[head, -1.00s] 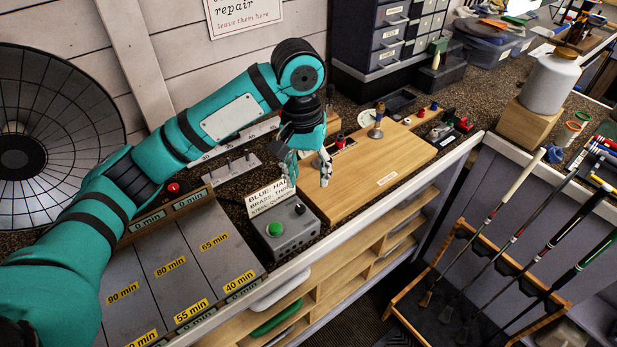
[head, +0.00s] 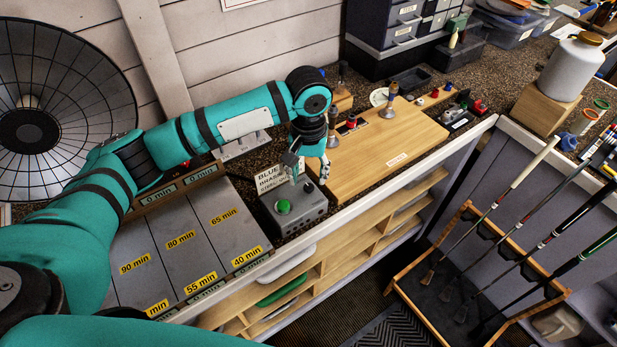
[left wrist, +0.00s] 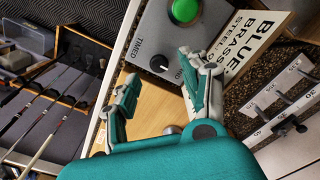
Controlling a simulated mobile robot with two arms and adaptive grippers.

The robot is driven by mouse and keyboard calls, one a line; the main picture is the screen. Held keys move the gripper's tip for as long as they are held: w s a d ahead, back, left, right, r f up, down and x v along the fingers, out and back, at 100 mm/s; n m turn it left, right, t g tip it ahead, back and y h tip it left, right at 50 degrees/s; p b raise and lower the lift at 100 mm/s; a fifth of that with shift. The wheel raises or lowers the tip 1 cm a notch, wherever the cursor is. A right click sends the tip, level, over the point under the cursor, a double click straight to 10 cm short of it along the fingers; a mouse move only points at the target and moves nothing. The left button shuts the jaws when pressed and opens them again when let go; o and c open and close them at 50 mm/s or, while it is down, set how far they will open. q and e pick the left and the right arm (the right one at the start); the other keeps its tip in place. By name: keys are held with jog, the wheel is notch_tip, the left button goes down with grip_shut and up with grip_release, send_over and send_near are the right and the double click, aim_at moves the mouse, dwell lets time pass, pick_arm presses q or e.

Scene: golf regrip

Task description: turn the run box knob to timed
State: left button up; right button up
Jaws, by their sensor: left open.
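The run box (head: 292,216) is a grey box with a green button (head: 283,206) at the front edge of the bench. In the left wrist view its dark round knob (left wrist: 159,64) sits on the grey face between the word TIMED and a second label partly hidden by a finger. I cannot tell which way the knob points. My left gripper (head: 308,171) is open above the knob end of the box. In the left wrist view the left gripper's (left wrist: 159,67) fingers appear on either side of the knob, with nothing held. My right gripper is out of view.
A lettered card (head: 270,178) stands behind the box. A wooden board (head: 385,150) lies just right of the gripper, with a metal post (head: 388,108) on it. Grey panels with minute labels (head: 181,240) lie to the left. Golf clubs (head: 500,200) stand in a rack at right.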

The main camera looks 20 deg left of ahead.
aim_at(309, 186)
pick_arm(q)
jog(key=shift+f, duration=1.75)
jog(key=shift+d, duration=0.1)
grip_shut()
